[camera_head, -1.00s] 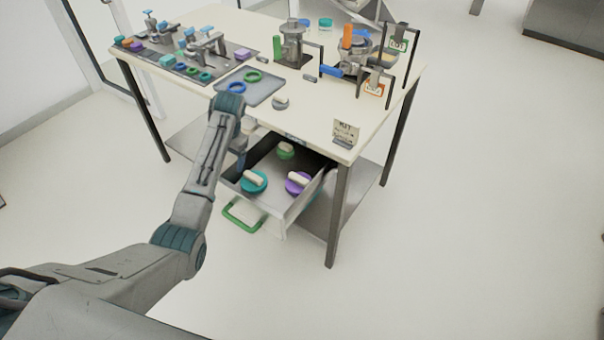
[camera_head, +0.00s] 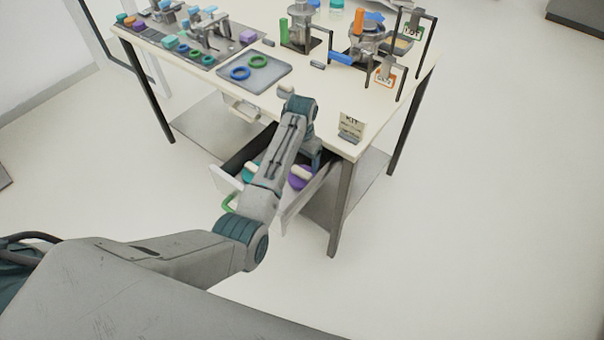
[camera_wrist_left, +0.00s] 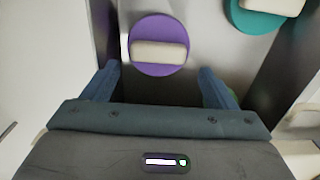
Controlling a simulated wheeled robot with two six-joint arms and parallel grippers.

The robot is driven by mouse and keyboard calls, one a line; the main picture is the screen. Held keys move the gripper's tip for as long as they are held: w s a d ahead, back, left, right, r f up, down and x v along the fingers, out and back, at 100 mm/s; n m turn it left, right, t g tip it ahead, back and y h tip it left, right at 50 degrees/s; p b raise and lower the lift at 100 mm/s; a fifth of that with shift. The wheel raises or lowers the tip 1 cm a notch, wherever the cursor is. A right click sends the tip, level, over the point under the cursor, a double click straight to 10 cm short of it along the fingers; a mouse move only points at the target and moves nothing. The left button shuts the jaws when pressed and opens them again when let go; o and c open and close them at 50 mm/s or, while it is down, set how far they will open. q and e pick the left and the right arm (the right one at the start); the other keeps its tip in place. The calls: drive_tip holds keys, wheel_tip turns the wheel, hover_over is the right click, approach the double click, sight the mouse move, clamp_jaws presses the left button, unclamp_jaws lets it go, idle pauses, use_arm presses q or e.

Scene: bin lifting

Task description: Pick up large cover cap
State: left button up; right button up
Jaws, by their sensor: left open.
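Several round cover caps with pale bar handles lie in the open drawer (camera_head: 292,212). The purple cap (camera_head: 299,180) also shows in the left wrist view (camera_wrist_left: 174,35), lying flat near the drawer's side wall. The teal cap (camera_head: 249,171) lies to its left; part of it shows at the top right of the left wrist view (camera_wrist_left: 250,20). I cannot tell for sure which one is the large cover cap. My left gripper (camera_wrist_left: 160,84) is open and empty above the drawer, with the purple cap ahead of its fingers. My right gripper is not in view.
The drawer walls close in on both sides of my left gripper. The white table top (camera_head: 330,100) is above the drawer. It carries a grey tray (camera_head: 268,82) with two rings, a KIT sign (camera_head: 351,127) and metal fixtures. The floor at the right is clear.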

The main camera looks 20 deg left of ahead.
sight(302, 171)
use_arm(q)
drive_tip(key=shift+s+f+p, duration=0.1)
drive_tip(key=shift+f+p, duration=0.5)
drive_tip(key=shift+f, duration=1.8)
drive_tip(key=c, duration=0.7)
drive_tip(key=shift+o, duration=0.2)
drive_tip(key=shift+r, duration=0.1)
